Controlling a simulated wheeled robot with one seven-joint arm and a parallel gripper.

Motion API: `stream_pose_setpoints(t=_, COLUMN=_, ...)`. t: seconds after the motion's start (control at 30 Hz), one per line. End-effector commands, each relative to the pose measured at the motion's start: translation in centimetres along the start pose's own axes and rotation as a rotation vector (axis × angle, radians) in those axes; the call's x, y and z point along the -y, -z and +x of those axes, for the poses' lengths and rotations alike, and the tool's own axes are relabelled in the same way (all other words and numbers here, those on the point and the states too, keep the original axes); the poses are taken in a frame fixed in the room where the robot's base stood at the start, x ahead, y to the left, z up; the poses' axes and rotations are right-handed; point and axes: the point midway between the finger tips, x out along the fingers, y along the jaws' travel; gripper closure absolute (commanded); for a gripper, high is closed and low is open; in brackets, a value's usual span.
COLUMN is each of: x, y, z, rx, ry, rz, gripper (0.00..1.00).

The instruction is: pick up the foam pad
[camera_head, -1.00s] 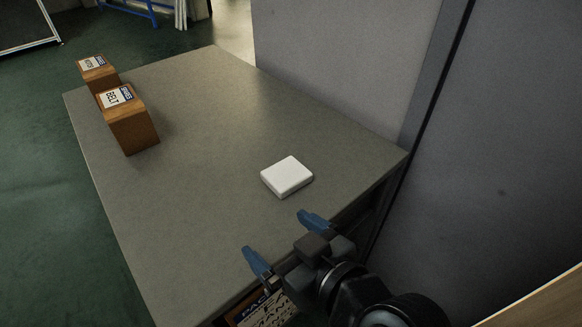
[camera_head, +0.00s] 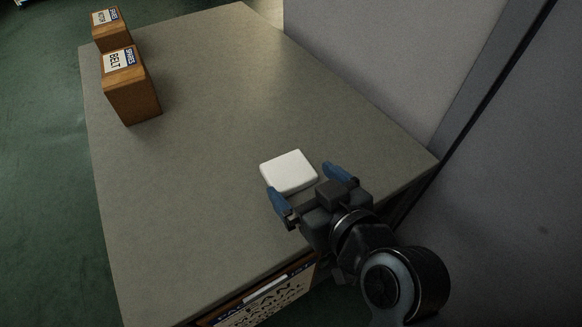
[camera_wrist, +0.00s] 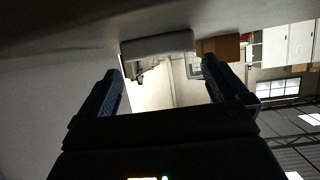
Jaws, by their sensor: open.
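The foam pad (camera_head: 288,170) is a white, flat, rounded block lying on the grey table top near its right edge. My gripper (camera_head: 302,183) is open and empty, with its two blue fingers at the pad's near side. In the head view the left fingertip overlaps the pad's near left corner, and I cannot tell whether it touches. In the wrist view, which is upside down, the pad (camera_wrist: 158,46) shows as a pale bar ahead of the gap between the fingers (camera_wrist: 160,70).
The grey table (camera_head: 200,210) is largely clear. Two brown boxes stand at its far left, one labelled BELT (camera_head: 132,92) and another behind it (camera_head: 110,30). A grey wall panel (camera_head: 370,70) rises along the right. A labelled box (camera_head: 270,300) sits below the near edge.

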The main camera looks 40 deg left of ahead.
Motion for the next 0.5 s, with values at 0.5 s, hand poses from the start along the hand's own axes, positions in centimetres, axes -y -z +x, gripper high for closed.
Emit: stream_pose_setpoints(t=0.5, x=0.0, y=-0.2, z=5.0, rx=-0.001, ry=-0.001, rz=-0.001, gripper=0.00)
